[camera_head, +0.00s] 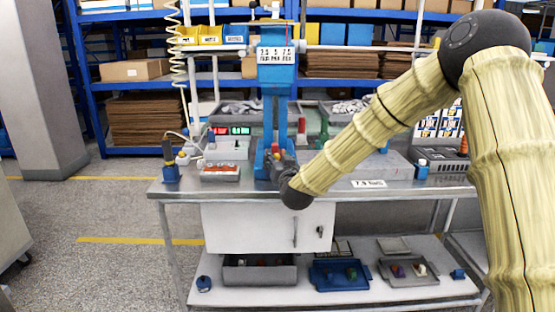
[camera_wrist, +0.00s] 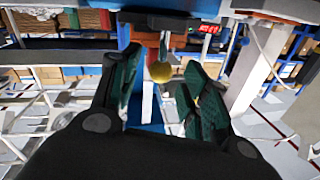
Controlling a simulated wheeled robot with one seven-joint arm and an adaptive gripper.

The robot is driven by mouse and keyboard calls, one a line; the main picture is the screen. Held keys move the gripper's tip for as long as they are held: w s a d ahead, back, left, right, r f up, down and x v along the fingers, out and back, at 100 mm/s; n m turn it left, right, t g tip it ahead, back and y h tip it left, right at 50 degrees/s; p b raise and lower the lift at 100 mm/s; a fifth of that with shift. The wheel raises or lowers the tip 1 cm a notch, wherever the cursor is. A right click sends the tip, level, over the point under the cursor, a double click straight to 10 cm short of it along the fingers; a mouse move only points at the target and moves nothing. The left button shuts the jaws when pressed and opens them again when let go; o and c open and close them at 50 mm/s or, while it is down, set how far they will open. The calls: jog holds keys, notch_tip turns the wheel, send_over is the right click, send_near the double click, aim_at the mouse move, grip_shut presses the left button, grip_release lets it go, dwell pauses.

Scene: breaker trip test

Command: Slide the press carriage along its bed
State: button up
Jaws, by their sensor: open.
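A tall blue press (camera_head: 275,100) stands at the back of the bench, with a white number label on its head. I cannot tell for certain which part of it is the carriage; the foot and bed are partly covered by my gripper. In the wrist view, my gripper (camera_wrist: 158,88) is open, with green-padded fingers on either side. Blue press parts (camera_wrist: 150,112) show behind.
The grey bench (camera_head: 345,205) holds a red-and-green display (camera_head: 230,130), a box with orange-red parts (camera_head: 220,172) to the left, and grey bins behind. Trays and a blue tray (camera_head: 340,274) lie on the lower shelf. Blue racks (camera_head: 130,85) stand behind. Floor at left is clear.

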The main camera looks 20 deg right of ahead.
jog(key=shift+w, duration=0.65)
jog(key=shift+c, duration=0.3)
grip_shut()
jog(key=shift+d, duration=0.1)
